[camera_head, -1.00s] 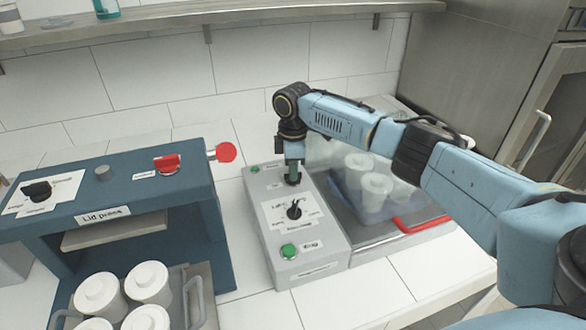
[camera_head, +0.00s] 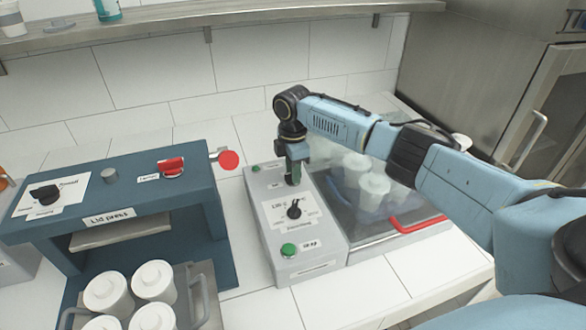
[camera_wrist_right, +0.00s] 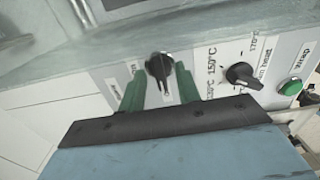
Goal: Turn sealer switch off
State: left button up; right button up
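The grey sealer box (camera_head: 325,250) stands right of the lid press. Its black rotary switch (camera_wrist_right: 158,66) shows in the right wrist view with its pointer roughly upright; in the head view my gripper largely covers it. My right gripper (camera_head: 293,178) points down at the far end of the sealer's panel. In the right wrist view its two green fingers (camera_wrist_right: 160,86) are apart, one on each side of the switch, with no clear contact. I cannot tell how deep the switch sits between them. My left gripper is not in view.
A clear-lidded tray with a red handle (camera_head: 418,224) and white cups adjoins on the right. The blue lid press (camera_head: 190,205) with a red switch stands left.

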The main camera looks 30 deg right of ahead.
notch_tip(320, 180, up, 13)
jog(key=shift+r, duration=0.2)
dwell(0.5)
dwell(0.4)
